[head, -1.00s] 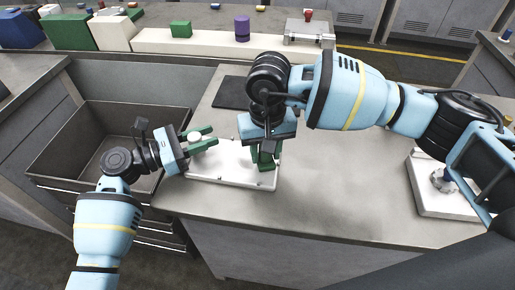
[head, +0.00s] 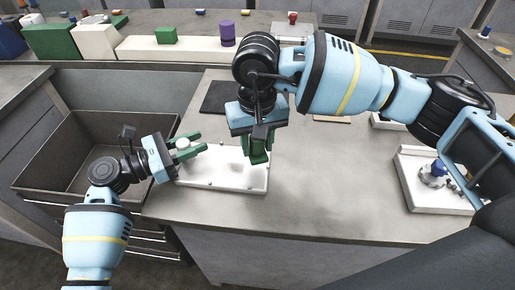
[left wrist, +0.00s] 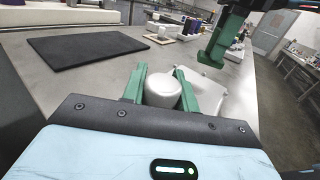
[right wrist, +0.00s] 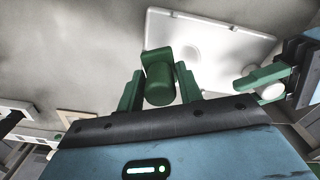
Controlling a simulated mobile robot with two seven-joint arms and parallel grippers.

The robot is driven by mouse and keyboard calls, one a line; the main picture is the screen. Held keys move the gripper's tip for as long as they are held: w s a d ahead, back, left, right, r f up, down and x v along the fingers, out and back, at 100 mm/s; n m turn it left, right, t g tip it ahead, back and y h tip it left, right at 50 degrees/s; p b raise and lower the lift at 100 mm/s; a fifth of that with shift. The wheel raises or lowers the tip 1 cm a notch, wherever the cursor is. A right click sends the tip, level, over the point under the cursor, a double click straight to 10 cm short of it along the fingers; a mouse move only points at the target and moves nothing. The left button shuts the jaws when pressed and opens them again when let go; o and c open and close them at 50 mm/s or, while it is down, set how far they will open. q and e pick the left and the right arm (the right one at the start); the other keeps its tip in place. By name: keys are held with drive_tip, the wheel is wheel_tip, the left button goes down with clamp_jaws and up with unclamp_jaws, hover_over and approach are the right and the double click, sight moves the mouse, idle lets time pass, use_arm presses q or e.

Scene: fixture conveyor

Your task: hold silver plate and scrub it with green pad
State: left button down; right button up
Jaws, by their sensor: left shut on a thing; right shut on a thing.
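The silver plate (head: 222,181), pale and rectangular with small studs along its edges, lies flat on the grey counter. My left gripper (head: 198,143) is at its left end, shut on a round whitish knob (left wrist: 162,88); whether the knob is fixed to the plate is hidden. My right gripper (head: 257,153) points down over the plate's right part, shut on a green rounded piece (right wrist: 158,84), apparently the green pad. In the left wrist view the right gripper (left wrist: 222,52) looks raised above the plate (left wrist: 205,92). The pad's underside is hidden.
A black mat (head: 219,97) lies behind the plate. An open grey bin (head: 60,150) is left of the counter. A white fixture with a blue-topped knob (head: 437,170) stands at the right. A purple cylinder (head: 227,34) and green block (head: 165,36) stand behind. The front middle counter is clear.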

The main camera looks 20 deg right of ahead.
use_arm(q)
drive_tip(key=shift+f, duration=0.2)
use_arm(e)
drive_tip(key=shift+r, duration=0.9)
drive_tip(key=shift+r, duration=1.5)
drive_tip(key=shift+a, duration=0.1)
drive_tip(key=a, duration=0.1)
drive_tip(key=a+f, duration=0.1)
drive_tip(key=a, duration=0.1)
drive_tip(key=shift+a, duration=0.3)
drive_tip(key=shift+f, duration=0.1)
